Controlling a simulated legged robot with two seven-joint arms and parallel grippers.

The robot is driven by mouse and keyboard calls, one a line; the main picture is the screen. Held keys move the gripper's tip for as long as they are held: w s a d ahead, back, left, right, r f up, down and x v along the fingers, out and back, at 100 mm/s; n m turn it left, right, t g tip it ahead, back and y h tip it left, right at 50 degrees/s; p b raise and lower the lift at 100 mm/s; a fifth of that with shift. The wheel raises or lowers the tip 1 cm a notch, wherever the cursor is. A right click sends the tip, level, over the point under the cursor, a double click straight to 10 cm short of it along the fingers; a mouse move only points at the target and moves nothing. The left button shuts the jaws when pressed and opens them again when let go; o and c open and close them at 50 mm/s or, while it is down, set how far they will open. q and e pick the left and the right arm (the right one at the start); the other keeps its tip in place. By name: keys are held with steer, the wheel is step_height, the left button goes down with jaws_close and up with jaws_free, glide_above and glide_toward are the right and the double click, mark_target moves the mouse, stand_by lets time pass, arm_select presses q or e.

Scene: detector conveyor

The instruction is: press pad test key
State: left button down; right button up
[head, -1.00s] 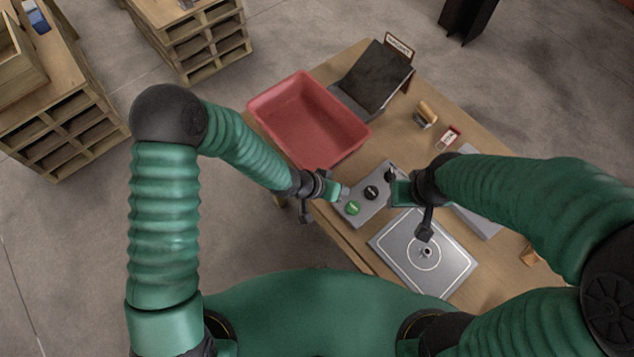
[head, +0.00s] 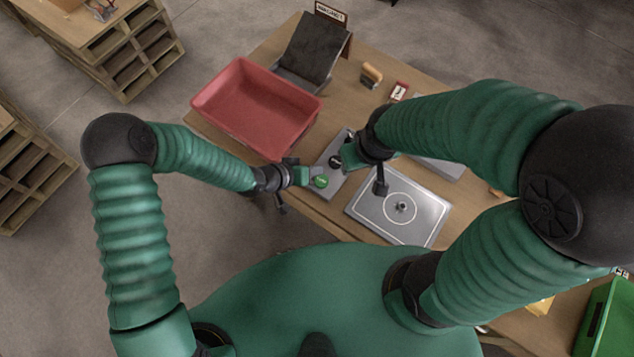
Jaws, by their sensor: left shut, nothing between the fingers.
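A grey key panel (head: 329,187) lies on the table between my two grippers. It carries a green round key (head: 320,181) near its front end and a black round key (head: 335,161) behind it. My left gripper (head: 304,176) is shut and empty, with its tip just left of the green key; whether it touches cannot be told. My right gripper (head: 349,157) is over the panel's right side, close by the black key, and hides part of the panel; its fingers are not clear. The grey square pad (head: 368,212) with a white ring and a small central fitting lies to the right.
A red bin (head: 226,111) stands at the table's left, behind the panel. A dark sloped stand (head: 309,50) with a sign is at the back. A wooden-handled block (head: 371,75) and a red-white tag (head: 399,91) lie behind my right arm. A green crate (head: 606,322) is at bottom right.

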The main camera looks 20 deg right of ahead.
mark_target(319, 182)
arm_select(q)
steer(key=f+b, duration=0.1)
steer(key=d+f+b, duration=0.1)
steer(key=f, duration=0.1)
steer(key=d+f, duration=0.1)
steer(key=f, duration=0.1)
steer(key=shift+d+b, duration=0.15)
steer(key=shift+b, duration=0.25)
steer(key=shift+d, duration=0.2)
steer(key=shift+a+r, duration=0.15)
steer(key=shift+a, duration=0.85)
steer(key=shift+d, duration=0.75)
steer(key=shift+a, duration=0.55)
steer(key=shift+d, duration=0.4)
arm_select(e)
steer(key=shift+d+f, duration=0.35)
steer(key=shift+f, duration=0.3)
steer(key=shift+d+f, duration=0.4)
steer(key=shift+f, duration=0.3)
steer(key=shift+d+f, duration=0.35)
steer(key=shift+f, duration=0.3)
arm_select(q)
steer(key=shift+a, duration=0.15)
arm_select(e)
steer(key=shift+a, duration=0.15)
